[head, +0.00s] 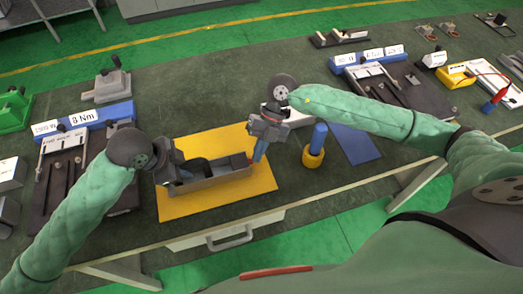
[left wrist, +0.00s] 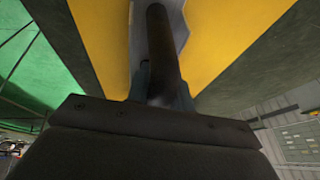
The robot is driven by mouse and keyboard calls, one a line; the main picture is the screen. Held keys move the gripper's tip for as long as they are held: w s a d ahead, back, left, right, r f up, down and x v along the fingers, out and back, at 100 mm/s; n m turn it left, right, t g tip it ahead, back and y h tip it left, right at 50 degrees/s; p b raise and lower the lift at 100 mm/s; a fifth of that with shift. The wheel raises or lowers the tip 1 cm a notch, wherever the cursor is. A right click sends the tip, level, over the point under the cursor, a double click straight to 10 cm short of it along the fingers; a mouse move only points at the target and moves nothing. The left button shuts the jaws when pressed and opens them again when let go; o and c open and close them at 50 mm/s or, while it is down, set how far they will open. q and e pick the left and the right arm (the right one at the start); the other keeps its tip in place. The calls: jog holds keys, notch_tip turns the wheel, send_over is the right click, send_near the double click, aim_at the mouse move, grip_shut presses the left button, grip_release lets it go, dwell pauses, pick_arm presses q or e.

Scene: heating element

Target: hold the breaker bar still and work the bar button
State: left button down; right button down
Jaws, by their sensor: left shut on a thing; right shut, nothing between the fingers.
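The breaker bar is a dark round bar (left wrist: 160,45) in the left wrist view. In the head view it is mostly hidden, around a grey box-like holder (head: 215,187) on a yellow mat (head: 262,180). My left gripper (head: 172,172) is shut on the bar at the holder's left end; its fingers also show in the left wrist view (left wrist: 160,92). My right gripper (head: 262,148) is shut and empty, pointing down near the holder's right end. I cannot tell whether it touches anything. I cannot make out the bar button.
A blue-handled tool stands in a yellow cup (head: 313,158) just right of my right gripper. A black fixture with a blue label block (head: 82,118) stands at the left. The table's front edge with a drawer handle (head: 229,238) is close.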

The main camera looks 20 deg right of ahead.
jog(key=shift+a, duration=0.8)
pick_arm(q)
jog(key=shift+d, duration=0.1)
pick_arm(e)
jog(key=d, duration=0.4)
jog(key=shift+d, duration=0.25)
jog(key=v, duration=1)
jog(key=shift+w, duration=0.1)
pick_arm(q)
jog(key=c, duration=1.1)
grip_release()
jog(key=shift+c, duration=0.2)
